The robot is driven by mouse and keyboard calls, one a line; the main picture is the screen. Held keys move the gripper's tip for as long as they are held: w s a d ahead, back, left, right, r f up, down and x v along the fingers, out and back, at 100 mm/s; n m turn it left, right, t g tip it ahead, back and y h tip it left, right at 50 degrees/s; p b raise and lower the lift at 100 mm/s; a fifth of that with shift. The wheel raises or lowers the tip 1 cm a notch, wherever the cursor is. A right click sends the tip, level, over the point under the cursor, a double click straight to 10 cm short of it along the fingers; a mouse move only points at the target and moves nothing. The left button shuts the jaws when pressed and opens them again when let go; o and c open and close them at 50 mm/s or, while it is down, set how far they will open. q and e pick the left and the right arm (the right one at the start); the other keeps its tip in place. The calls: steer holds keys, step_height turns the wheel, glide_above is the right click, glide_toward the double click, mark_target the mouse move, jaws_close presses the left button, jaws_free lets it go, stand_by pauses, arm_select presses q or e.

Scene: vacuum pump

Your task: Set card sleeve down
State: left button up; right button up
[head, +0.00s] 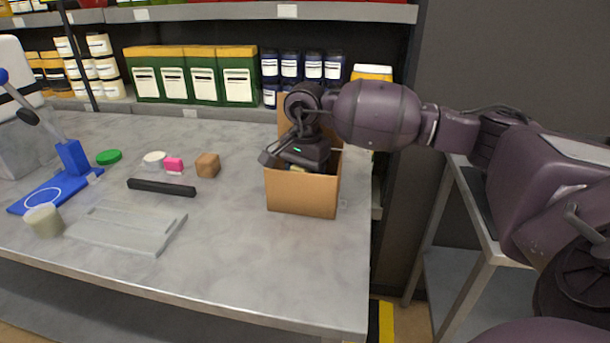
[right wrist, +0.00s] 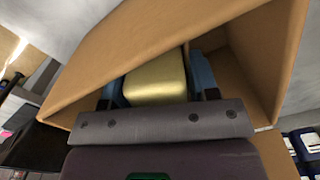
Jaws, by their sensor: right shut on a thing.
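An open-topped brown cardboard box (head: 302,196) stands upright near the table's right end, with a tall flap at its back. Its walls (right wrist: 262,55) surround my fingers in the right wrist view. My right gripper (head: 299,166) reaches down into the box. In the right wrist view, the blue fingers of my right gripper (right wrist: 157,80) are shut on a smooth gold-coloured block (right wrist: 155,82). I cannot tell whether the block or the cardboard is the card sleeve. The block's lower part and any contact with the box floor are hidden. My left gripper is out of view.
A blue stand (head: 60,185) is at left. Shelves with containers rise behind.

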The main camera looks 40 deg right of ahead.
steer(key=shift+f, duration=0.15)
steer(key=o, duration=0.9)
steer(key=shift+r, duration=0.45)
step_height(320, 180, up, 10)
steer(key=shift+f+p, duration=0.1)
steer(key=shift+p, duration=0.4)
steer(key=shift+r, duration=0.8)
